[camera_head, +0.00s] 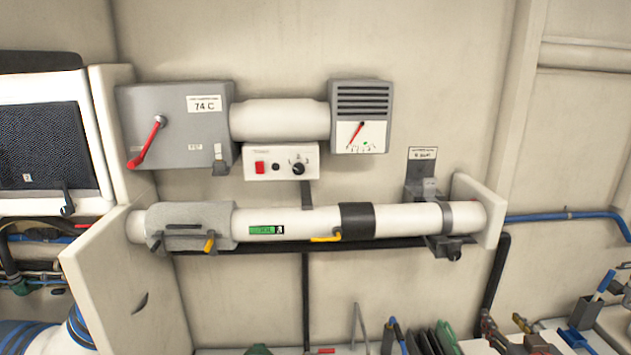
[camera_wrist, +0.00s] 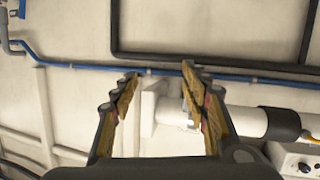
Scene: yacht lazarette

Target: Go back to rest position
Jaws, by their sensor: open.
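My gripper (camera_wrist: 158,88) shows in the wrist view with its two fingers spread apart and nothing between them. Its finger pads look worn and yellow-brown. Behind the fingers are the pale wall and the end of a white horizontal pipe (camera_wrist: 238,120) with a black band, beside a white end plate (camera_wrist: 150,105). I cannot tell how far the fingertips are from the pipe. My gripper and arm do not show in the head view.
The head view shows the white pipe (camera_head: 300,222) between two end panels. Above it are a grey box (camera_head: 180,125) with a red lever, a gauge box (camera_head: 360,115) and a switch panel (camera_head: 281,161). A blue hose (camera_head: 560,215) runs right. Tools and small items crowd the bottom right.

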